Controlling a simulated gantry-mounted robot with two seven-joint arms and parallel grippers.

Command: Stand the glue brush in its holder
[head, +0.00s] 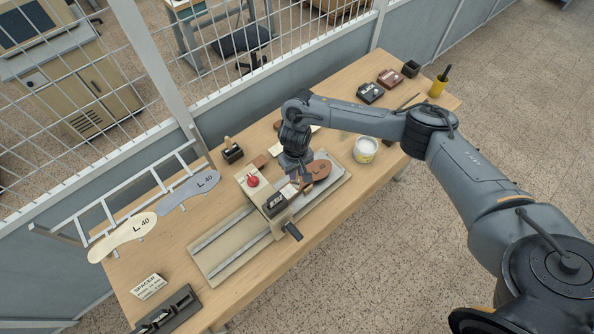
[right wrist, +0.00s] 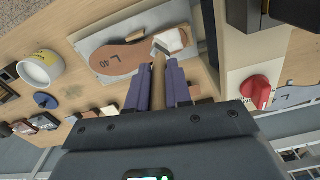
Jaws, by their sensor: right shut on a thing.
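My right gripper (right wrist: 158,72) is shut on the glue brush (right wrist: 158,78). The wooden handle is between the purple fingers, and the pale, squarish head points away from the gripper. In the head view my right gripper (head: 299,174) is low over the stamping machine, beside the brown insole (head: 318,170), and mostly hides the brush. I cannot tell for sure which thing is the brush holder; a dark open-topped box (head: 410,68) and a yellow cup (head: 437,87) with a dark handle in it stand at the far right of the table. My left gripper is out of view.
The stamping machine (head: 251,182) with its red knob stands close left of the gripper. A white glue pot (head: 366,150) is to the right. A dark block (head: 232,154) with a wooden-handled item stands behind. The table's front right edge is bare.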

